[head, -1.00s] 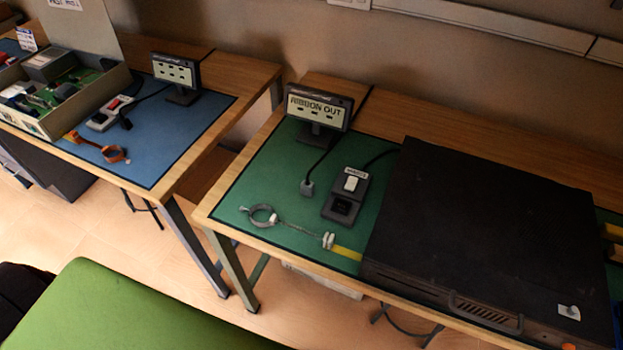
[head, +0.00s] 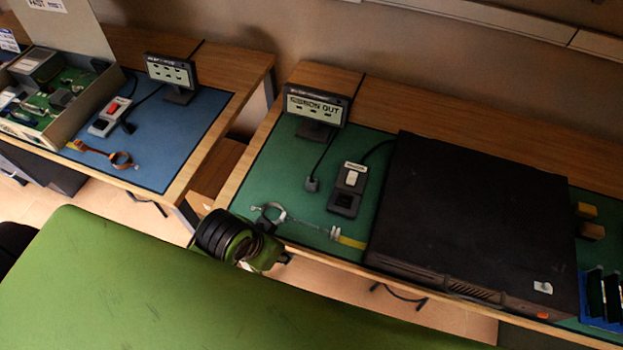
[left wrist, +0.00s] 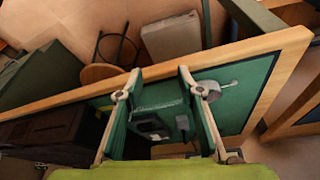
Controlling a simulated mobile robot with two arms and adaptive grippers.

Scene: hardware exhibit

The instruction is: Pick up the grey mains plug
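The grey mains plug (head: 312,184) lies on the green mat (head: 270,177) at the end of a black cable from the "RIBBON OUT" display (head: 317,105). It lies left of the dark socket block with a white switch (head: 348,190). In the left wrist view the plug (left wrist: 183,122) shows small between my fingers, beside the socket block (left wrist: 150,126). My left gripper (head: 284,258) is at the bench's front edge, nearer me than the plug and apart from it. Its two fingers (left wrist: 158,72) are spread and empty. My right gripper is not in view.
A wrist strap (head: 270,215) lies on the mat just beyond my left gripper. A large black case (head: 475,215) stands right of the socket block. A blue rack (head: 597,297) is at far right. A second bench with a blue mat (head: 190,140) stands left, across a gap.

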